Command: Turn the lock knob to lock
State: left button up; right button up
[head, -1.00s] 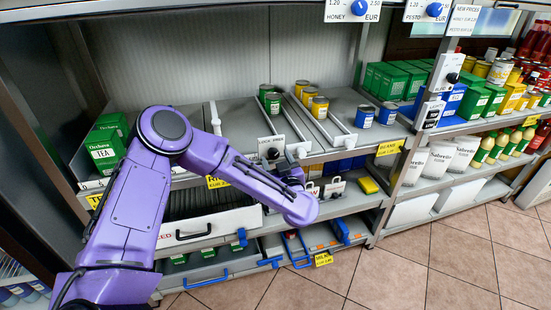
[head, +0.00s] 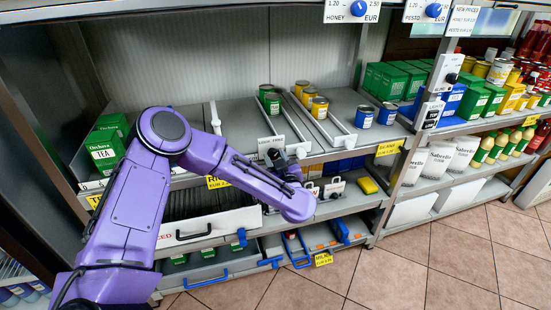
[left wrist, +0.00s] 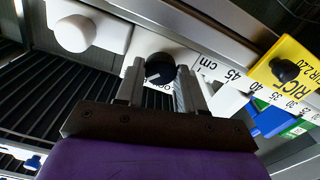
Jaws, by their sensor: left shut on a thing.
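The lock knob (left wrist: 160,69) is a round black knob with a pale pointer line, on a white plate on the shelf's front edge. In the left wrist view it sits between the two grey fingers of my left gripper (left wrist: 161,86), which is shut on it. In the head view the white lock label (head: 271,143) stands above the dark gripper (head: 277,159) at the shelf edge. My gripper hides most of the knob there, and the lettering around it is mostly covered. My right gripper is not in view.
A white knob (left wrist: 74,32) is left of the lock knob, and a measuring strip (left wrist: 235,77) runs right towards a yellow price tag (left wrist: 288,62). Cans (head: 318,107) stand on the shelf above. A white drawer (head: 208,228) is below my arm. The tiled floor (head: 440,255) is clear.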

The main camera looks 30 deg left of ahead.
pick_arm(q)
jog(key=n, duration=0.7)
jog(key=shift+f+n+b, duration=0.1)
jog(key=shift+n+b, duration=0.2)
jog(key=shift+b, duration=0.1)
jog(key=n+b, duration=0.2)
jog(key=n, duration=0.2)
jog(key=shift+f, duration=0.1)
jog(key=shift+n+b, duration=1.25)
jog(key=shift+n, duration=1.45)
jog(key=o, duration=1)
jog(key=shift+o, duration=0.2)
jog(key=shift+s, duration=0.1)
